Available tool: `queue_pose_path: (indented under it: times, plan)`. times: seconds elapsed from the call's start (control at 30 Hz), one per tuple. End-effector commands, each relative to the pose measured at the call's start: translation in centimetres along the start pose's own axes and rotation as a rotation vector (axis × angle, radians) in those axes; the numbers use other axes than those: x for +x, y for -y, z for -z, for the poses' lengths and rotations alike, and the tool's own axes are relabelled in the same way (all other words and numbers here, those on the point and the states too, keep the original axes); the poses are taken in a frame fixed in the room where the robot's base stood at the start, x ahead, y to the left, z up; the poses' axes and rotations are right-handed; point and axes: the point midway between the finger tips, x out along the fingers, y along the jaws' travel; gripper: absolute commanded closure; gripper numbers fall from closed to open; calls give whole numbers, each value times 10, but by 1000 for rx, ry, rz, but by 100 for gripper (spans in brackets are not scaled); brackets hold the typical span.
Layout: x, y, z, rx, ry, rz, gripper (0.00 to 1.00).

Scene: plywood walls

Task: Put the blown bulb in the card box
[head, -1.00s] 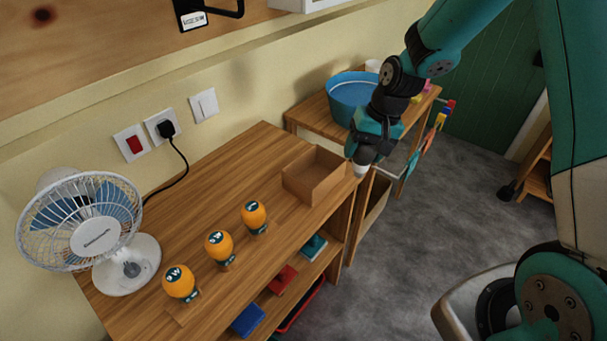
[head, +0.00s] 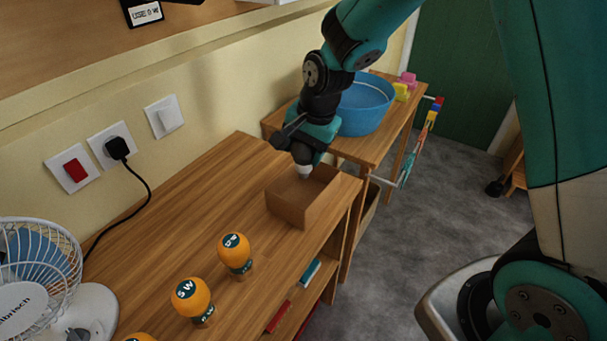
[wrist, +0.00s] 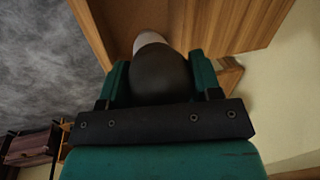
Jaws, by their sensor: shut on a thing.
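The open card box (head: 290,210) stands on the wooden bench near its right end. My gripper (head: 304,152) points down just above the box's opening. It is shut on the blown bulb, whose dark round glass shows between the green fingers in the wrist view (wrist: 160,72). The bulb's pale end (head: 304,171) points down at the box opening in the head view. I cannot tell whether that end is below the rim. In the wrist view the brown box (wrist: 120,25) lies beyond the bulb. The gripper hides part of the box's back.
Orange bulbs (head: 234,252) stand upright on the bench at the left of the box. A fan (head: 35,275) stands at the far left, with a plugged cable (head: 148,195) behind. A blue basin (head: 366,105) sits on the further table. Bench between box and wall is clear.

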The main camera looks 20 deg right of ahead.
Motion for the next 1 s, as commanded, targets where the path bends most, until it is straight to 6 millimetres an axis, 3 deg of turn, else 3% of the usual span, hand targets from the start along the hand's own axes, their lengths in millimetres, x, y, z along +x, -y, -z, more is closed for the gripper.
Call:
queue_pose_path:
  times: [0.1, 0.5, 0.9, 0.93, 0.97, 1.0]
  plan:
    - [22, -7, 0, 1, 1, -3, 65]
    - [66, -18, 1, 2, 1, -1, 65]
    - [73, -19, 1, 1, -1, 1, 65]
    - [72, -19, 1, 1, -1, 1, 37]
    - [72, -19, 1, 1, -1, 1, 31]
    - [72, -19, 1, 1, -1, 1, 31]
